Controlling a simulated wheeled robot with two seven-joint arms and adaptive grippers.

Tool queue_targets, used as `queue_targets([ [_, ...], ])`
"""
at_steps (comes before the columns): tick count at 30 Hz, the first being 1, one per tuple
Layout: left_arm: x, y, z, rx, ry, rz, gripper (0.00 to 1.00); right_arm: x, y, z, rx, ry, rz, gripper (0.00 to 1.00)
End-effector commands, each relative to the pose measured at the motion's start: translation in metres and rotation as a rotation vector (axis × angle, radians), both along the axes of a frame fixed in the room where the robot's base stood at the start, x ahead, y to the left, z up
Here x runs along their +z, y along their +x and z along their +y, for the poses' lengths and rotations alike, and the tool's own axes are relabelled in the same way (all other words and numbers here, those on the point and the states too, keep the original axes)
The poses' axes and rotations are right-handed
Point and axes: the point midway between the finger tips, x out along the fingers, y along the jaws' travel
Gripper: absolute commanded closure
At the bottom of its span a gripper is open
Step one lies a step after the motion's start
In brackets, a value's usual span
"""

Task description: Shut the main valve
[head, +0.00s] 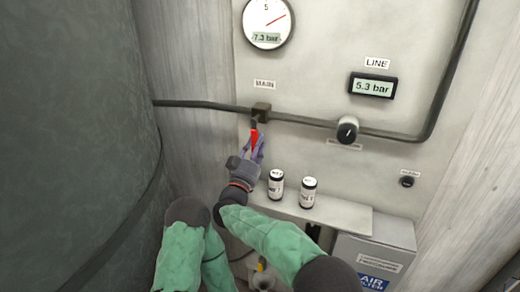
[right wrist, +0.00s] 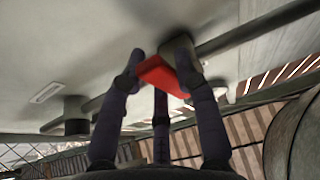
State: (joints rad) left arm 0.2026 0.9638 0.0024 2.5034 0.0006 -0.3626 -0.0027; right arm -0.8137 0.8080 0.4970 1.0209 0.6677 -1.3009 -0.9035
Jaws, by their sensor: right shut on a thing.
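The main valve (head: 261,110) is a brown block on the dark pipe, under the label MAIN (head: 264,84). Its red handle (head: 254,139) hangs down from it, roughly across the pipe's line. My right gripper (head: 250,155) has come up from below and is shut on the handle. In the right wrist view the red handle (right wrist: 160,74) lies between the dark fingers of the right gripper (right wrist: 163,85), with the valve body (right wrist: 183,55) just behind. The fingers hide part of the handle.
A round gauge (head: 267,22) reads 7.3 bar and the line display (head: 373,86) 5.3 bar. A black-and-silver knob (head: 347,130) sits right of the valve. Two small canisters (head: 276,184) (head: 308,192) stand on the shelf (head: 345,216) close to my right arm. A large dark tank (head: 75,130) fills the left.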

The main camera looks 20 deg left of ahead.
Motion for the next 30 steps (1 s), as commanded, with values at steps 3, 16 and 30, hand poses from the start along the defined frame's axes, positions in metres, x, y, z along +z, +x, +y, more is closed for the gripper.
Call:
queue_targets([
  [3,-0.0021,0.0001,0.0,0.0,0.0,0.0,0.51,-0.0032,0.0,0.0029,0.001,0.019,0.004,1.0],
  [16,-0.0024,0.0,0.0,0.0,0.0,0.0,0.51,-0.0021,-0.0001,0.0038,0.002,0.034,0.003,1.0],
  [30,-0.0025,0.0,0.0,0.0,0.0,0.0,0.51,-0.0006,0.0001,0.0031,0.001,0.033,0.0,0.43],
])
